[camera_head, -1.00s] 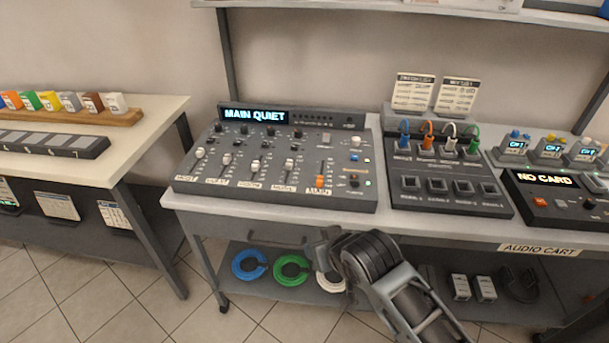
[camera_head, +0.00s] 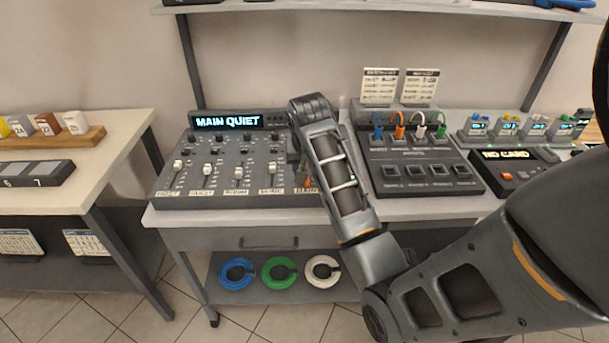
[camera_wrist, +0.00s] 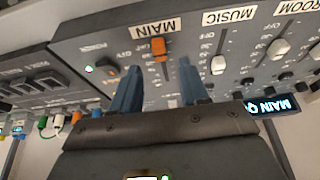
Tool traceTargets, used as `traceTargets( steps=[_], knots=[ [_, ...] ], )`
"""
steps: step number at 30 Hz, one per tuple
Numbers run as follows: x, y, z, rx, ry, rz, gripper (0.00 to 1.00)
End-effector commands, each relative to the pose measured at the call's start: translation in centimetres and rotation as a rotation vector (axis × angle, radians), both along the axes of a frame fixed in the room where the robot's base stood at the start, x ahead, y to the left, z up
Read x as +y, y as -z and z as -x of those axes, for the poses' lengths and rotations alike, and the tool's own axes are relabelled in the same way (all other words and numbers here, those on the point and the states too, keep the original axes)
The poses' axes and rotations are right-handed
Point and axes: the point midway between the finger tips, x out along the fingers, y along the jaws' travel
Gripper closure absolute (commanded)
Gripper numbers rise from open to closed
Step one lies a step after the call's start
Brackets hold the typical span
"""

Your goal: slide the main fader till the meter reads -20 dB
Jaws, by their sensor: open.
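The mixing console (camera_head: 165,195) stands on the cart top, and its display (camera_head: 226,122) reads "MAIN QUIET". In the wrist view, which looks at the console upside down, the orange main fader cap (camera_wrist: 158,48) sits close to the MAIN label. My gripper (camera_wrist: 159,67) is open, with its two blue-grey fingers on either side of the main fader's track. The cap shows just past the fingertips, between their lines; I cannot tell whether they touch the panel. In the head view my arm hides the gripper and most of the main fader.
The white music fader cap (camera_wrist: 218,64) lies close beside one finger. A panel with coloured plugs (camera_head: 415,172) stands right of the console. A "NO CARD" unit (camera_head: 505,155) is farther right. A shelf (camera_head: 380,8) runs above the cart.

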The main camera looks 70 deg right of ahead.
Motion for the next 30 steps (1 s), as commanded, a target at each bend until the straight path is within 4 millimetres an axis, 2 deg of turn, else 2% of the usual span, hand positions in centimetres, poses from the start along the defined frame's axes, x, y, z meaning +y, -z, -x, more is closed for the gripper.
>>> traceTargets(
  steps=[3, 9, 20, 23, 30],
  knots=[
    [-0.7, 1.8, -0.2, 0.002, 0.001, -0.003, 0.55],
    [-1.5, 3.9, -0.6, 0.000, 0.000, -0.001, 0.55],
    [-1.8, 4.7, -0.7, -0.001, 0.000, 0.001, 0.55],
    [-1.8, 4.6, -0.7, -0.001, 0.000, 0.001, 0.62],
    [-1.7, 4.6, -0.7, -0.001, 0.000, 0.001, 0.85]
  ],
)
